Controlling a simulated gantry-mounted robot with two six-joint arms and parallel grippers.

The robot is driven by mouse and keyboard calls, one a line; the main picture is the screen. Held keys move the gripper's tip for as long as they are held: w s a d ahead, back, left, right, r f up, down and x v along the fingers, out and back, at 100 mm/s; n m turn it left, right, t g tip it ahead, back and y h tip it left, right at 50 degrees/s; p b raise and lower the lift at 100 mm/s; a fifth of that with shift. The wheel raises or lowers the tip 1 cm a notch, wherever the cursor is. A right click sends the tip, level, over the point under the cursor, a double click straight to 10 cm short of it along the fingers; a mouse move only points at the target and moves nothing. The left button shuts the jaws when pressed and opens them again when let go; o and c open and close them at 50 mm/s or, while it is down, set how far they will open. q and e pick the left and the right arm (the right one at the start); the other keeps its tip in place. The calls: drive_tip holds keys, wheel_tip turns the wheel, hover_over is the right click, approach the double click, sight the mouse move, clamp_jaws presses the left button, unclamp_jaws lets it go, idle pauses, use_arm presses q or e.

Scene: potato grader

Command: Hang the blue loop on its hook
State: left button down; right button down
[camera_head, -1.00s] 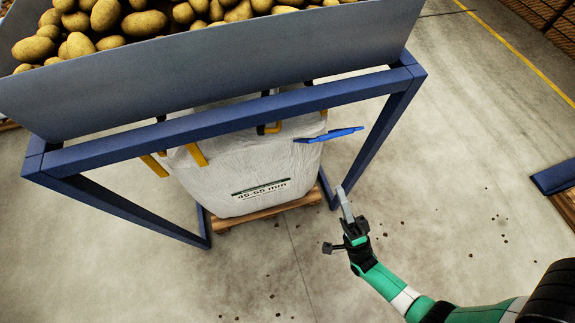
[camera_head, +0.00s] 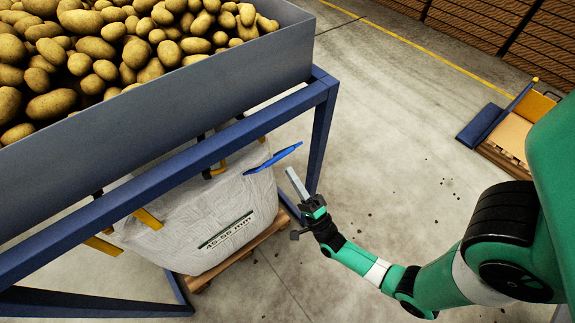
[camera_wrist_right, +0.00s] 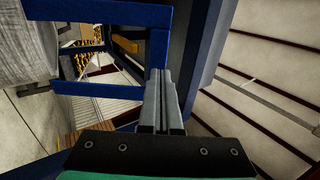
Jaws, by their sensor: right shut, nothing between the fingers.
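The blue loop (camera_head: 273,158) sticks out from the upper right corner of the white bag (camera_head: 235,215), below the grader's blue frame. It is not on a hook. My right gripper (camera_head: 296,183) is shut and empty just to the right of the loop, apart from it in the head view. In the right wrist view its shut fingers (camera_wrist_right: 164,100) point forward, beside an open blue rectangle that looks like the loop (camera_wrist_right: 100,89). The blue loop's own hook cannot be made out clearly. My left gripper is not in view.
The hopper (camera_head: 160,125) full of potatoes and the frame's blue post (camera_head: 321,130) stand close to my right gripper. Yellow loops (camera_head: 147,218) show on the bag's other corners. The bag stands on a wooden pallet (camera_head: 262,232).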

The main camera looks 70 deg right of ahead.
drive_tip(key=x, duration=0.2)
drive_tip(key=shift+w+d+r, duration=0.15)
drive_tip(key=shift+w, duration=0.05)
